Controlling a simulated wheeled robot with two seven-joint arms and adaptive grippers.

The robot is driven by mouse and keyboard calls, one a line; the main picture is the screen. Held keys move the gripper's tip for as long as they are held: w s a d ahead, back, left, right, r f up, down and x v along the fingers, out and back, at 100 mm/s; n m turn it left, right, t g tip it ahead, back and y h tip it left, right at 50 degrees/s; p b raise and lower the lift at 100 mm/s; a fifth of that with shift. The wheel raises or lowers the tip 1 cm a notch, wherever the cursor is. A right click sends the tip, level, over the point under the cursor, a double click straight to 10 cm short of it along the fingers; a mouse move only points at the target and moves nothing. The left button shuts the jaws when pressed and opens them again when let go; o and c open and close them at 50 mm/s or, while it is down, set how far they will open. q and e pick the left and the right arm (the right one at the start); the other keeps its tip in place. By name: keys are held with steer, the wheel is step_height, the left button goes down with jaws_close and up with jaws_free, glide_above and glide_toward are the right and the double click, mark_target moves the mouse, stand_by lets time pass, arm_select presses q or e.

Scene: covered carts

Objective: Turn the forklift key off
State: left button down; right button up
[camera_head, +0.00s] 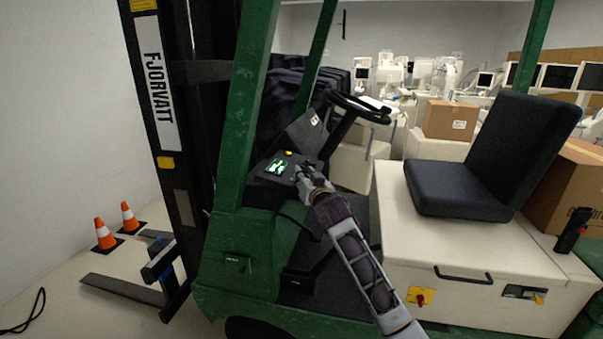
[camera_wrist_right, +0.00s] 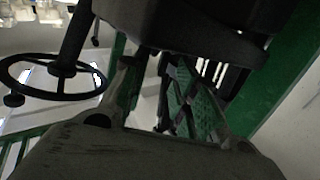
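The forklift's dark console (camera_head: 290,178) with a lit green display (camera_head: 278,167) and a small yellow button (camera_head: 289,153) stands left of the steering wheel (camera_head: 358,108). I cannot make out the key; it is too small or hidden by my gripper. My right gripper (camera_head: 306,172) is at the console's right side, close to the display. In the right wrist view its two fingers (camera_wrist_right: 152,62) reach up to a dark part of the forklift, with a narrow gap between them; their tips are partly hidden, so I cannot tell whether they hold anything. My left gripper is not in view.
The black seat (camera_head: 490,160) is on the cream body (camera_head: 470,250) at the right. A green post (camera_head: 245,100) rises left of the console. The fork mast (camera_head: 160,110) and two orange cones (camera_head: 104,234) are further left. Cardboard boxes (camera_head: 449,120) and covered carts stand behind.

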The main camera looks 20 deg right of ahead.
steer(key=shift+w+d, duration=0.1)
steer(key=shift+w, duration=1.35)
steer(key=shift+c, duration=0.3)
jaws_close()
